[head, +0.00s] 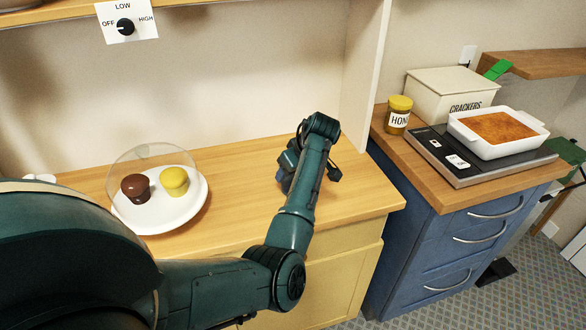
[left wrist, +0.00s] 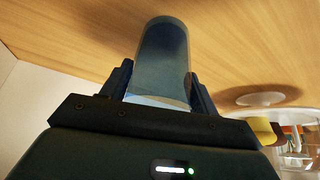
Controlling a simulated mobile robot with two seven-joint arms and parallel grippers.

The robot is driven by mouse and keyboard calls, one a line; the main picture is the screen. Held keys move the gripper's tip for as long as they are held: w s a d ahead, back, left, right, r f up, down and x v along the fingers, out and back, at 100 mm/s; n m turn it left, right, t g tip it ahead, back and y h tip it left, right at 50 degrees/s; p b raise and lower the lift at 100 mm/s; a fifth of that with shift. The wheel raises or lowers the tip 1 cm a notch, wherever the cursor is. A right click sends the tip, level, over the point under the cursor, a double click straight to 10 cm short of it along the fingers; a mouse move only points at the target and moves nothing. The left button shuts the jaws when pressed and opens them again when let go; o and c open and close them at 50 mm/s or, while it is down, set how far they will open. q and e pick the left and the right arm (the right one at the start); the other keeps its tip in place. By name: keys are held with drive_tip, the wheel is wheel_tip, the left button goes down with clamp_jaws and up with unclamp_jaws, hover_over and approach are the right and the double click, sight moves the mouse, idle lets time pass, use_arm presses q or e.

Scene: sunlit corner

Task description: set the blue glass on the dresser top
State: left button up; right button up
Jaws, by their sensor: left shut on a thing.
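The blue glass (left wrist: 162,55) is a smooth, see-through tumbler between the fingers of my left gripper (left wrist: 160,88) in the left wrist view. The gripper is shut on it. Bare wood shows behind the glass; I cannot tell whether the glass touches it. In the head view my left gripper (head: 300,168) is over the right part of the light wooden cabinet top (head: 240,215), and my arm hides most or all of the glass. A blue drawer unit (head: 460,240) with a wooden top stands to the right. My right gripper is not in view.
A white plate (head: 150,218) with a brown and a yellow muffin under a clear dome is left of the gripper. The blue unit's top holds a honey jar (head: 398,115), a crackers box (head: 440,90) and a baking dish (head: 500,148) on a flat appliance. An upright panel (head: 366,75) stands behind.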

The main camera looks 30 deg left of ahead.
use_arm(q)
drive_tip(key=shift+f, duration=0.1)
drive_tip(key=o, duration=1.1)
drive_tip(key=v, duration=1.2)
drive_tip(key=shift+d, duration=0.1)
